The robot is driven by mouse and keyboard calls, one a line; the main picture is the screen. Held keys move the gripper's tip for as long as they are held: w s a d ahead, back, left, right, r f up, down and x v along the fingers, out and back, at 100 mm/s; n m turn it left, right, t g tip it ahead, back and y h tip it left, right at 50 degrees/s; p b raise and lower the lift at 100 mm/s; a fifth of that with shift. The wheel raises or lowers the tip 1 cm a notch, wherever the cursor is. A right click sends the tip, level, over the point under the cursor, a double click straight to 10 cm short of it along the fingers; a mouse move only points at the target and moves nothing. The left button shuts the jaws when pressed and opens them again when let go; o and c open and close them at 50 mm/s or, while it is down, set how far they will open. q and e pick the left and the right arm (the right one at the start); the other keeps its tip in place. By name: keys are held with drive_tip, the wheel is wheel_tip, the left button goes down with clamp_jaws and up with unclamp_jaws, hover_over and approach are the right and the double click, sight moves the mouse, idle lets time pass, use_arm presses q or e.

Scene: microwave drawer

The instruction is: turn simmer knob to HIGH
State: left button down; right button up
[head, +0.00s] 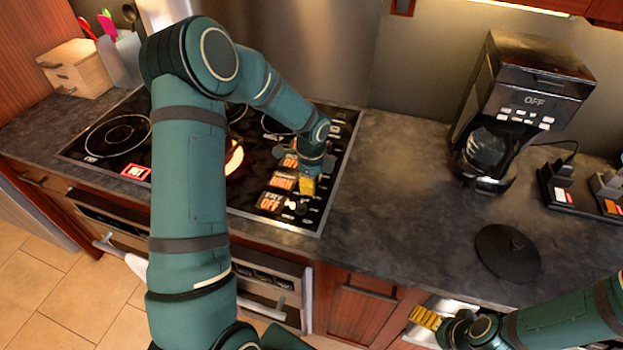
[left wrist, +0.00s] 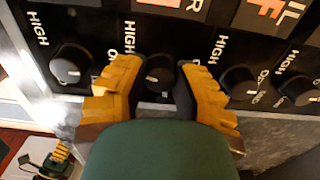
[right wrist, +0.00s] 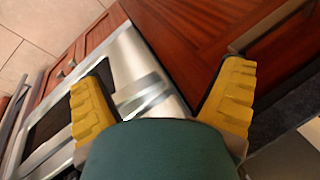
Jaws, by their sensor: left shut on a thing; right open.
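My left gripper (head: 308,185) reaches down to the row of black knobs at the right side of the cooktop (head: 325,218). In the left wrist view, its yellow fingers stand on either side of one black knob (left wrist: 160,75), shut on it. A display whose label ends in R (left wrist: 172,5) lies just beyond this knob; its full name is cut off. In the head view, the middle display (head: 283,182) reads HIGH in orange. My right gripper (head: 425,318) is open and empty, low in front of the cabinets.
Other knobs flank the fingers closely: one at left (left wrist: 70,65) and others at right (left wrist: 238,82). A burner (head: 235,158) glows orange. A coffee maker (head: 515,110) reading OFF and a dark round lid (head: 508,253) are on the right counter.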

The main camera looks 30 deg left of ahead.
use_arm(q)
drive_tip(key=shift+s+d+f+m+p, duration=0.1)
drive_tip(key=shift+m+p, duration=0.35)
drive_tip(key=shift+m, duration=1.05)
drive_tip(key=c, duration=0.7)
unclamp_jaws()
drive_tip(key=shift+r, duration=0.3)
wheel_tip(320, 180, up, 12)
drive_tip(key=shift+f, duration=0.2)
drive_tip(key=shift+f, duration=0.1)
